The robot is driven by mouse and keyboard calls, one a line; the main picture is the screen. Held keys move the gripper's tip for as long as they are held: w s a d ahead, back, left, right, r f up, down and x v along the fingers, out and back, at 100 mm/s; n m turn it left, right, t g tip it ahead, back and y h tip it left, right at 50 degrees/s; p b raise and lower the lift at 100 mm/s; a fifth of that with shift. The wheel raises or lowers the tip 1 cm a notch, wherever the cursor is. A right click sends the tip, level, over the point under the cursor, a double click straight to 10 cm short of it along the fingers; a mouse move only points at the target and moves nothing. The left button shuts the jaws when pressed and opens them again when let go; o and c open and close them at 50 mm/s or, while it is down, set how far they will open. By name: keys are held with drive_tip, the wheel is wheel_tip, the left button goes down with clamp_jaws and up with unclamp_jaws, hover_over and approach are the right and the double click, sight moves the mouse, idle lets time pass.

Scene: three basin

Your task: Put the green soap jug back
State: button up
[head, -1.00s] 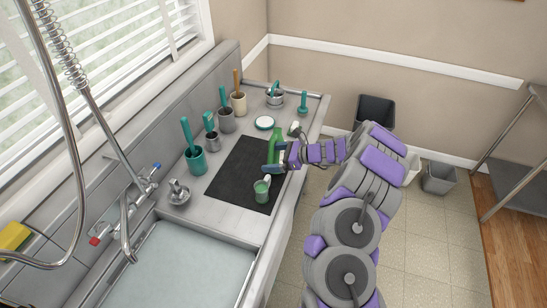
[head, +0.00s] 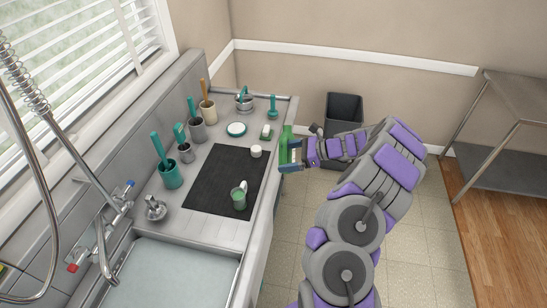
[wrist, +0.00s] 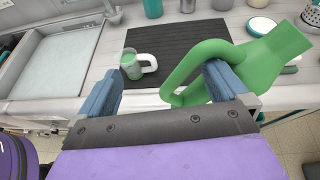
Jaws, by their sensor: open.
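The green soap jug (head: 287,137) is at my gripper (head: 291,158), by the counter's front edge. In the wrist view the jug (wrist: 275,58) is tilted, its handle loop around or beside the right finger of my gripper (wrist: 162,88). The fingers are wide apart and nothing is clamped between them. I cannot tell whether the jug rests on anything besides the finger. Its base is partly hidden in the head view.
Utensil pots (head: 171,175) line the back. The sink (head: 175,272) is at the near left. A dark bin (head: 343,112) stands on the floor.

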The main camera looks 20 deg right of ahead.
drive_tip(key=shift+v, duration=0.9)
clamp_jaws()
idle(0.4)
idle(0.5)
drive_tip(key=shift+w+r, duration=0.1)
drive_tip(key=shift+w, duration=0.05)
